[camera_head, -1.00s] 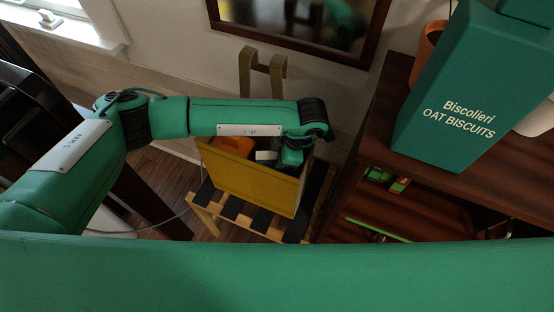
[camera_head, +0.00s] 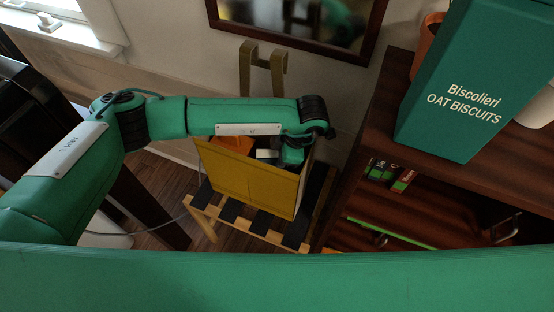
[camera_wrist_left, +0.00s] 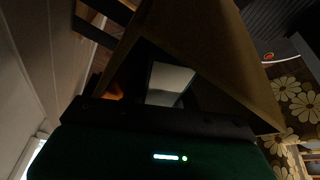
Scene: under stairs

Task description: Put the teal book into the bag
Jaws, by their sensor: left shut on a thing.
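The yellow bag (camera_head: 248,186) stands open on a slatted wooden stool (camera_head: 258,226); its wall also shows in the left wrist view (camera_wrist_left: 215,45). My left gripper (camera_head: 287,160) points down into the right part of the bag's mouth; its fingertips are hidden. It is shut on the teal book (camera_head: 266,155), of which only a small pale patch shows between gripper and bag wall. In the left wrist view a pale flat face of the book (camera_wrist_left: 170,83) shows inside the dark bag. Whether it touches the bag's bottom cannot be told. My right gripper is not in view.
An orange thing (camera_head: 232,145) lies in the bag's left part. A dark wooden shelf (camera_head: 385,125) stands close on the right, with a teal biscuit box (camera_head: 470,85) on top and books (camera_head: 403,180) inside. A framed mirror (camera_head: 300,20) hangs behind.

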